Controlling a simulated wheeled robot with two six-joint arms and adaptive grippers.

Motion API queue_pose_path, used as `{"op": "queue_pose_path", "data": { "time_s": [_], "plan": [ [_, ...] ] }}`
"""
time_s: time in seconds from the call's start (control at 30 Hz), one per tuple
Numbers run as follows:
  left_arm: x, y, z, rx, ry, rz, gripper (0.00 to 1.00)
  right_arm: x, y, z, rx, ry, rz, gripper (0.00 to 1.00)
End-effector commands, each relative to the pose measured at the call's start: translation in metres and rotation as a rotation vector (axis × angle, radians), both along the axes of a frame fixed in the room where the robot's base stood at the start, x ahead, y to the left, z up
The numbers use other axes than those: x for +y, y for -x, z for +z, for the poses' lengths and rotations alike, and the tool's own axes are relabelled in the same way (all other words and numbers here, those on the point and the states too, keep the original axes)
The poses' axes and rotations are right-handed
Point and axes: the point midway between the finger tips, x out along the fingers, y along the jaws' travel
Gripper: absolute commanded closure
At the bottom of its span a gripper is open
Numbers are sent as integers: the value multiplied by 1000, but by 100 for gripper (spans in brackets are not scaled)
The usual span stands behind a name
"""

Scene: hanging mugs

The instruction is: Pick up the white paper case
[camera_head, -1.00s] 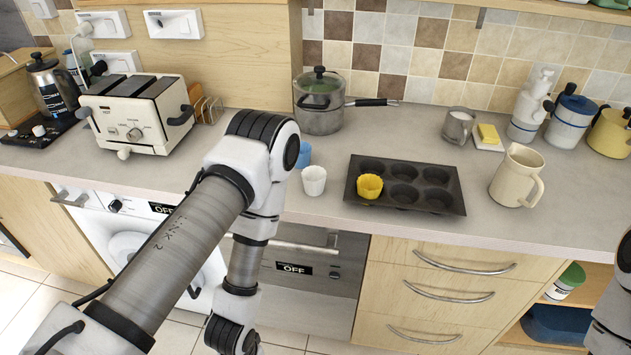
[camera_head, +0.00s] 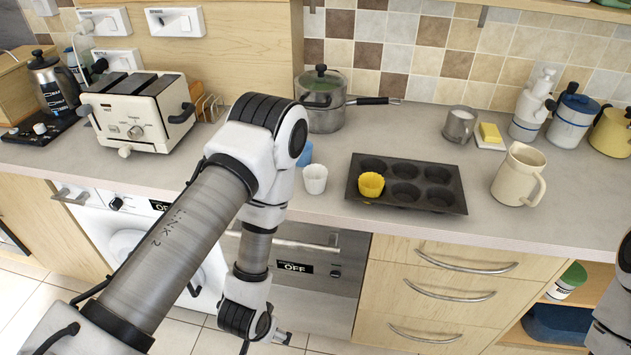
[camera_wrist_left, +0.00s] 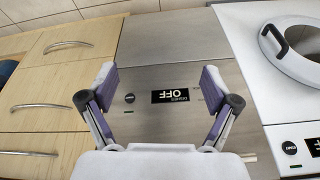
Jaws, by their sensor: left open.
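The white paper case (camera_head: 315,180) stands upright on the counter near its front edge, left of the dark muffin tray (camera_head: 424,205). It does not show in the left wrist view. My left arm comes in from the left in the head view and hangs down in front of the counter, with its lower end below the counter top and only partly seen. In the left wrist view my left gripper (camera_wrist_left: 158,88) is open and empty, facing the dishwasher front with its OFF display. My right arm shows only in part at the right edge, and its gripper is out of view.
A blue case (camera_head: 305,154) stands behind the white one, partly hidden by my arm. A yellow case (camera_head: 371,185) sits in the tray's front left cup. A lidded pot (camera_head: 322,110) stands behind, a cream jug (camera_head: 518,175) at the right. The counter edge lies below the cases.

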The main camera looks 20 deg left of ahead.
Motion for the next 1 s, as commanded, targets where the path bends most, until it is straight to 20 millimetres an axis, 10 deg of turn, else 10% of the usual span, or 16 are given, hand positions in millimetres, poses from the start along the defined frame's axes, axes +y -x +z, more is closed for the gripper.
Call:
{"op": "queue_pose_path", "data": {
  "time_s": [0.13, 0.3, 0.43, 1.0],
  "plan": [
    [8, -150, 78, -534, -81, 60, 12, 0, 0, -10, 0, 0, 0, 60],
    [10, -240, 191, -996, -136, 114, 12, 0, 0, -15, 0, 0, 0, 60],
    [11, -260, 219, -1096, -146, 128, 12, 0, 0, -11, 0, 0, 0, 60],
    [30, -326, 201, -1088, -146, 124, 12, 0, 0, 14, 0, 0, 0, 60]
  ]
}}
